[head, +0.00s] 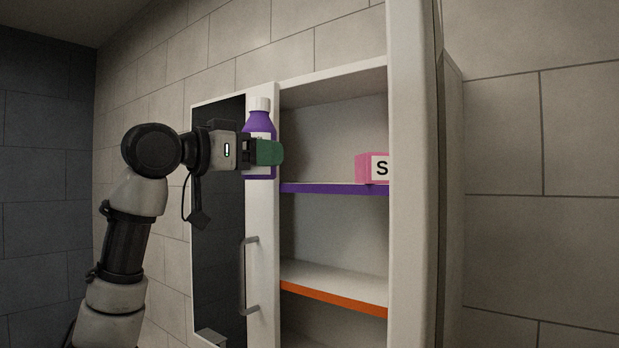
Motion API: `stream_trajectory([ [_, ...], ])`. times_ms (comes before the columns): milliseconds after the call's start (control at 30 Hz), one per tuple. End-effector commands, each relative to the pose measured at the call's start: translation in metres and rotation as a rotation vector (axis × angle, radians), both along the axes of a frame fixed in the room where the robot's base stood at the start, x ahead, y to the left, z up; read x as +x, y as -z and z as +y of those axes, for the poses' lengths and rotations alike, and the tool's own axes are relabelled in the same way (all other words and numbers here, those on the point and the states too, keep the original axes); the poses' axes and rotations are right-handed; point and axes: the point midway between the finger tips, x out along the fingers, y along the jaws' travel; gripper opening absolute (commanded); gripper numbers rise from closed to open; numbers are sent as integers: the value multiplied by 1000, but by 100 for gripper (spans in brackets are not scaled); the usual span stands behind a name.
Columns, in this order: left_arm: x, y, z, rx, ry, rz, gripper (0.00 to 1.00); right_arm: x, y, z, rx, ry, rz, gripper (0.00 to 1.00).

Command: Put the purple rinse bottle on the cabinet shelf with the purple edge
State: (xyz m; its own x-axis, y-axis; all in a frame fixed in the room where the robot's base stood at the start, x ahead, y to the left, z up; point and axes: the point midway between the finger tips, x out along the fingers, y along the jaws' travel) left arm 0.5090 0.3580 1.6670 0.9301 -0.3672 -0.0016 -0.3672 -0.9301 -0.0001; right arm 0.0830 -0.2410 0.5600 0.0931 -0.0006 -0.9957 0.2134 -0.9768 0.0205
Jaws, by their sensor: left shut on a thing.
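The purple rinse bottle (259,122) has a white cap and a pale label and is upright. My left gripper (268,152) is shut on it at mid-height, with green fingertips across its label. The bottle is in front of the cabinet's left edge, left of the shelf opening. The shelf with the purple edge (335,188) is the upper one in view, and the bottle's base is near its height in the picture. My right gripper is not in view.
A pink box (364,168) marked "S" stands at the right of the purple-edged shelf; the shelf's left part is clear. An orange-edged shelf (335,298) is below. The open door (262,215) with its handle (250,275) is at the left. A white side panel (411,180) bounds the right.

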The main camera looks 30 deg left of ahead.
Motion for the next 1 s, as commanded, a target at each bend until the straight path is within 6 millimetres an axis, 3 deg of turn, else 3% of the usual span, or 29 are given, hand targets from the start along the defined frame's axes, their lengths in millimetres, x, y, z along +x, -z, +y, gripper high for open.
stream_trajectory([
  [100, -13, -23, 7, -1, -26, -3, 31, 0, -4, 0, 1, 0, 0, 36],
  [267, -11, -33, 7, 0, -40, 1, 31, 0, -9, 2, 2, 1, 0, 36],
  [533, 50, -37, -15, 1, -37, 4, 31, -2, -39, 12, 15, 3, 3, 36],
  [800, 114, -36, -37, 0, -38, 2, 31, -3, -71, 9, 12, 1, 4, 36],
  [1000, 136, -33, -44, 1, -39, -1, 31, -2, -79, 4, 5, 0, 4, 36],
])
